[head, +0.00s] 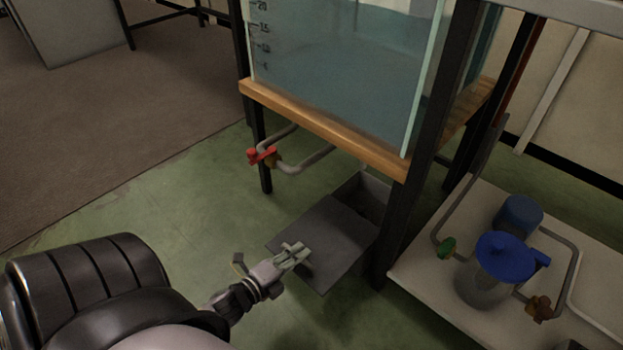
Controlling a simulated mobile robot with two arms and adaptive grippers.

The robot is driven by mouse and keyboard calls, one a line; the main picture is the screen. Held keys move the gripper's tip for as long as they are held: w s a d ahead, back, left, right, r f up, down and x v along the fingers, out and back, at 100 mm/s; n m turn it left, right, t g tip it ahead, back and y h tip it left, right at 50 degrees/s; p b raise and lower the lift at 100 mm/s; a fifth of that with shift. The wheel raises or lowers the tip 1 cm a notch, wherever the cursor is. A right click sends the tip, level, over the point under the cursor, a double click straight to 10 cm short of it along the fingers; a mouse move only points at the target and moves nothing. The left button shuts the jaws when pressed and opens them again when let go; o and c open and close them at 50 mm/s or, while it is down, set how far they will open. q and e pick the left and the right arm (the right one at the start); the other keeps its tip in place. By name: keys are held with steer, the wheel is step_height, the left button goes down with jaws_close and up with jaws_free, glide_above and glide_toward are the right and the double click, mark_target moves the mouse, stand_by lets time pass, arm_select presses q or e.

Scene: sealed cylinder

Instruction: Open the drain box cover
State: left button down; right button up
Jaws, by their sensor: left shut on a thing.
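The grey drain box (374,186) stands on the green floor under the front of the water tank. Its flat grey cover (336,238) lies toward the lower left of the box. At the box's far right end the opening shows, with the inner walls in view. My left gripper (293,256) reaches in from the lower left and is shut on the cover near its left part. The fingers hide the spot they hold. My right gripper is not in view.
A glass tank (335,70) with water stands on a wooden shelf (320,128) with dark legs. A pipe with a red valve (262,156) hangs below it. At the right, a white table (440,290) holds a blue-lidded jar (505,252). The floor left of the box is clear.

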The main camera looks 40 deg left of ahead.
arm_select(q)
steer(key=shift+f+p+v, duration=0.15)
steer(key=shift+p+v, duration=0.05)
steer(key=shift+v, duration=0.7)
steer(key=shift+f+p+v, duration=0.15)
steer(key=shift+f+v, duration=0.05)
steer(key=shift+v, duration=0.7)
steer(key=shift+f+p+v, duration=0.15)
steer(key=shift+p+v, duration=0.05)
steer(key=shift+v, duration=0.7)
steer(key=shift+s, duration=0.1)
steer(key=c, duration=1.7)
jaws_free()
steer(key=shift+o, duration=0.2)
steer(key=d+v, duration=0.1)
steer(key=v, duration=1.1)
steer(key=shift+a, duration=0.55)
